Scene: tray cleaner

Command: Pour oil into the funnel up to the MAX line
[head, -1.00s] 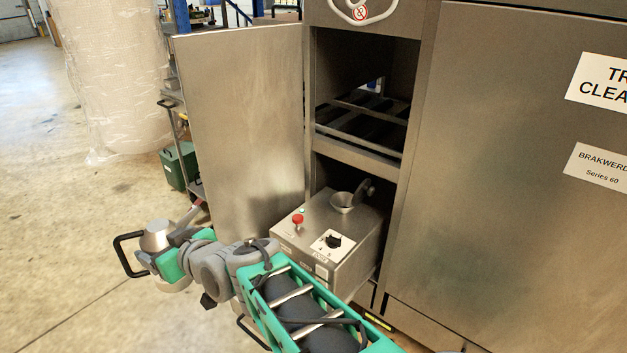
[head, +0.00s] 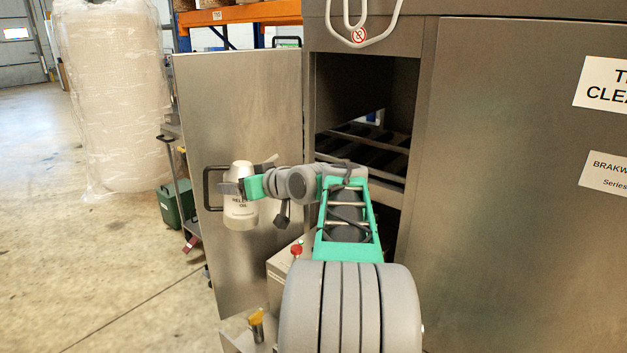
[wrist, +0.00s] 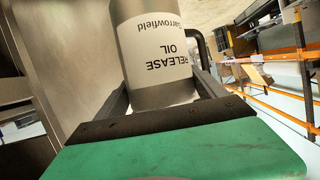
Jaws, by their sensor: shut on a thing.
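The unit with the red button (head: 277,275) is mostly hidden behind my arm. The funnel and any MAX line are hidden in the head view.
The open steel door (head: 250,110) stands just behind the can. The open cabinet bay (head: 365,85) is right of it, beside a large closed panel (head: 490,190).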

